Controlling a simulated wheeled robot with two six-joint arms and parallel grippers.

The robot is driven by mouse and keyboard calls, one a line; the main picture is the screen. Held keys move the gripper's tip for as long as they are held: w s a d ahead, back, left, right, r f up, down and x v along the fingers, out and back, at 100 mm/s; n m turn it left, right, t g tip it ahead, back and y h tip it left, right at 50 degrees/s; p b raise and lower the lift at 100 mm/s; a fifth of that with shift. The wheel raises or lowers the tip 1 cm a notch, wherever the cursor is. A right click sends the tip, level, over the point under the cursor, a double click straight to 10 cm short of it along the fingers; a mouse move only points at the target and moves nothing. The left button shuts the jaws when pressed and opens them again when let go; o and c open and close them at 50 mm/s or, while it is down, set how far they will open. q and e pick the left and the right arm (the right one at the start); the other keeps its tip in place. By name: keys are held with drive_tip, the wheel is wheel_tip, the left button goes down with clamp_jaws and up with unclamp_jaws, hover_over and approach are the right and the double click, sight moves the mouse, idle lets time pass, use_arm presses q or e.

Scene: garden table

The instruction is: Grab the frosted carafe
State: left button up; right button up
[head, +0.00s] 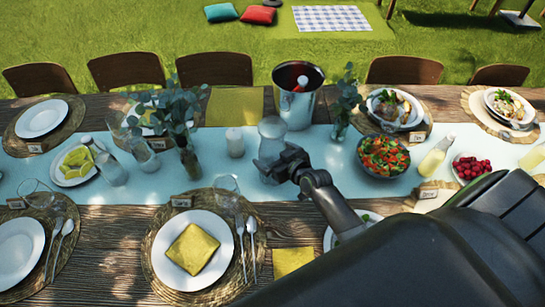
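The frosted carafe (271,131) stands upright on the pale blue runner near the middle of the table, in front of the metal ice bucket. My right gripper (272,166) is at the carafe's lower body, with its dark fingers overlapping it in the head view. The fingers hide part of the carafe's lower half. I cannot tell whether they touch it or are closed on it. My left gripper is not in view.
The ice bucket (298,107) stands close behind the carafe. A white candle (235,142) and a vase of eucalyptus (189,155) are to its left. A salad bowl (383,157) and a smaller vase (340,124) are to the right. A wine glass (227,187) stands in front.

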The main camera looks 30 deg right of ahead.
drive_tip(key=shift+w+a+f, duration=0.1)
drive_tip(key=shift+w+f, duration=0.2)
drive_tip(key=shift+w, duration=0.35)
drive_tip(key=c, duration=1.4)
drive_tip(key=shift+r, duration=0.15)
drive_tip(key=shift+c, duration=1)
drive_tip(key=shift+r, duration=0.15)
